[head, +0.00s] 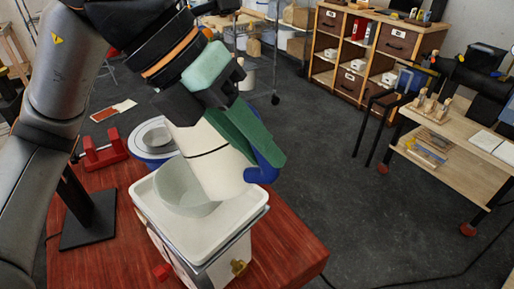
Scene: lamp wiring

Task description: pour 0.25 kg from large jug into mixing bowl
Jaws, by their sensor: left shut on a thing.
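My left gripper (250,140), with green fingers, is shut on the large jug (212,155). The jug is cream with a thin dark line around it. It is tilted and held above the mixing bowl (178,192). A blue part (265,165) shows at the jug's right side, beside the finger ends. The bowl is pale grey-green and sits in a white tray-topped stand on the red table. The jug hides the bowl's right part. I cannot see the jug's mouth or any stream. My right gripper is not in view.
A small bowl (157,135) sits on a round blue and white base behind the tray. A red tool (100,155) and a black stand (88,220) are at left. The red table (285,250) is bare at front right. A workbench (465,150) stands far right.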

